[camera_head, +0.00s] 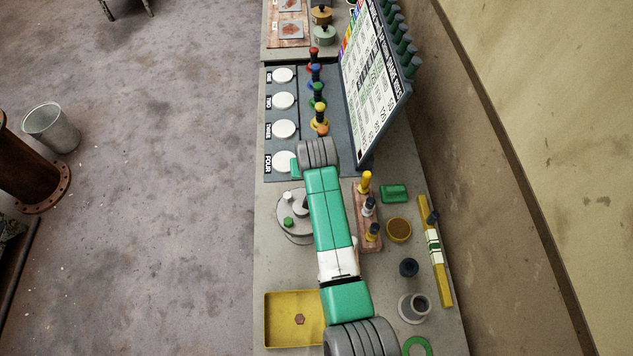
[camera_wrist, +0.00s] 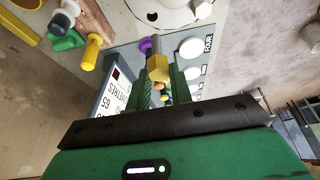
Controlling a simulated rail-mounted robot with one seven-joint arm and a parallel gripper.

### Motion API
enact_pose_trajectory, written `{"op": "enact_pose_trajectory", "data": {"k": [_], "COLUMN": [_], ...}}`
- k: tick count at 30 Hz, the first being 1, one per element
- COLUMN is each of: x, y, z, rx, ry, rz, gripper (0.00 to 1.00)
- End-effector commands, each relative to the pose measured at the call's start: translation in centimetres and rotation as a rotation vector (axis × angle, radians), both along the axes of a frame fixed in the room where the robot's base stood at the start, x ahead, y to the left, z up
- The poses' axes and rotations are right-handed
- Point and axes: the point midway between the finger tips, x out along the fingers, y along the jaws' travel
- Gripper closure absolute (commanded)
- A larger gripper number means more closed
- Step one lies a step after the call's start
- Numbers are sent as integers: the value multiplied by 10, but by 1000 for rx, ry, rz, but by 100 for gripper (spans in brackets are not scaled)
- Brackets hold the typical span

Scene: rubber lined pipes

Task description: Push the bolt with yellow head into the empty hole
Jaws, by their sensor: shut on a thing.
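In the wrist view, the bolt with the yellow hexagonal head (camera_wrist: 158,68) is between the tips of my gripper's green fingers (camera_wrist: 161,88), which are shut on it. A short grey part and a purple piece (camera_wrist: 146,45) show just beyond the head; I cannot tell whether the purple piece belongs to the bolt. The round grey flange (camera_wrist: 168,12) is partly in view at the top, with a dark hole (camera_wrist: 152,16) in its face, apart from the bolt. In the head view, the flange (camera_head: 285,226) carries a green bolt (camera_head: 288,222) and a white one; my arm hides part of it.
A wooden block (camera_head: 368,240) with upright bolts or pegs stands right of my arm. A yellow tray (camera_head: 275,342) with a small hexagonal piece lies near the front. White discs and coloured knobs (camera_head: 319,108) line the panel behind, beside a tilted board (camera_head: 371,90).

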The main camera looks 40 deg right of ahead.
Motion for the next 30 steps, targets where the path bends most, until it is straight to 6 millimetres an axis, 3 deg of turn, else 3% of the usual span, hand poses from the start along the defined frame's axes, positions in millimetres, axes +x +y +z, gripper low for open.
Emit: {"op": "enact_pose_trajectory", "data": {"k": [14, 30], "x": [0, 0], "y": [0, 0], "z": [2, -31], "rx": [0, 0], "ry": [0, 0], "rz": [1, 1], "gripper": [100, 100]}}
